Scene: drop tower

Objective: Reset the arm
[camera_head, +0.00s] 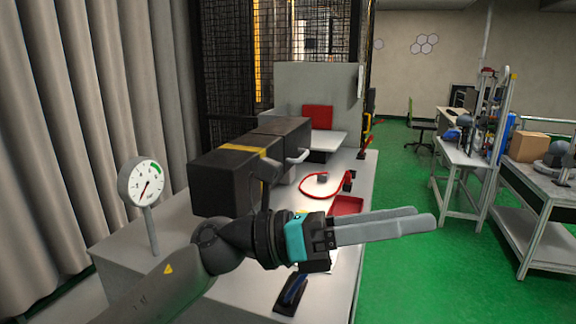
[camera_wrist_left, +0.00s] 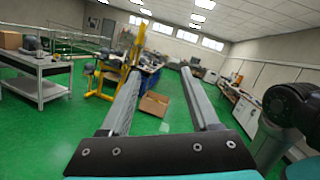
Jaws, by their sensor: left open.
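My left arm comes in from the left in the head view, and its gripper (camera_head: 432,217) points right, past the edge of the grey table, over the green floor. Its two long grey fingers are apart with nothing between them. In the left wrist view the fingers (camera_wrist_left: 163,90) stand wide apart and empty, with open room behind them. My right gripper is not in either view.
The grey table (camera_head: 115,240) carries a dial gauge (camera_head: 142,181), a black box (camera_head: 225,182), a red tray (camera_head: 346,206) and a red cable loop (camera_head: 312,194). Workbenches (camera_head: 550,197) stand right. A cardboard box (camera_wrist_left: 154,104) lies on the floor. Green floor between is clear.

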